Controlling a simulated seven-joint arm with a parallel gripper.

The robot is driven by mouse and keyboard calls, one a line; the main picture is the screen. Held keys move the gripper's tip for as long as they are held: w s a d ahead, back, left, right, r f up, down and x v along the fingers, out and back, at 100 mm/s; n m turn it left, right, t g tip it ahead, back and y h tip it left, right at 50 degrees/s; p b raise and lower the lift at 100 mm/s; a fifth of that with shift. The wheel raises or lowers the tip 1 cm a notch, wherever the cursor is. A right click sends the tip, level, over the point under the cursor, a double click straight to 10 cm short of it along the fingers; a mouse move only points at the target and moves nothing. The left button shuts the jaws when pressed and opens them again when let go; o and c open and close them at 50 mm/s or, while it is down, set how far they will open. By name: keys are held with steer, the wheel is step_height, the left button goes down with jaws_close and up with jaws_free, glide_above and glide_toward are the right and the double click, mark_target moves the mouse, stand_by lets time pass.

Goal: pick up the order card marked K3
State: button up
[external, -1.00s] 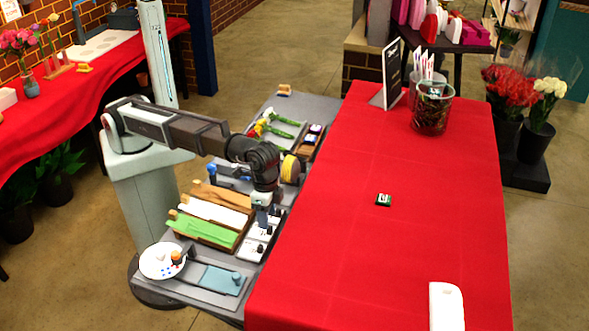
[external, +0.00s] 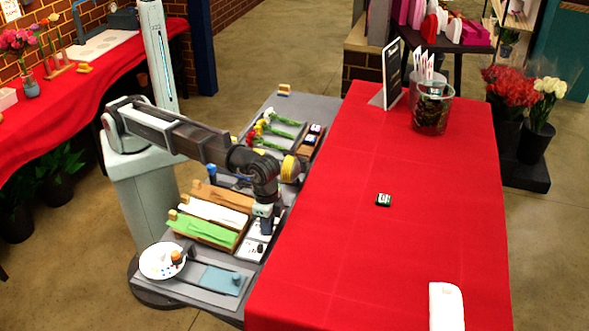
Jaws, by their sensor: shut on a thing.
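My gripper (external: 264,231) points down at the right edge of the grey work surface. It is shut on what looks like one of the small white knobbed cards, mostly hidden behind the fingers. Another white card (external: 249,250) with a dark knob lies just in front of it, towards the bottom of the picture. The marks on these cards are too small to read, so I cannot tell which is K3. I cannot tell whether the held piece is clear of the surface.
A wooden tray with green and white sheets (external: 206,231) is left of my gripper. A white plate (external: 162,262) and a teal mat (external: 221,280) lie in front.

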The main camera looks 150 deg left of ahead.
jaws_close()
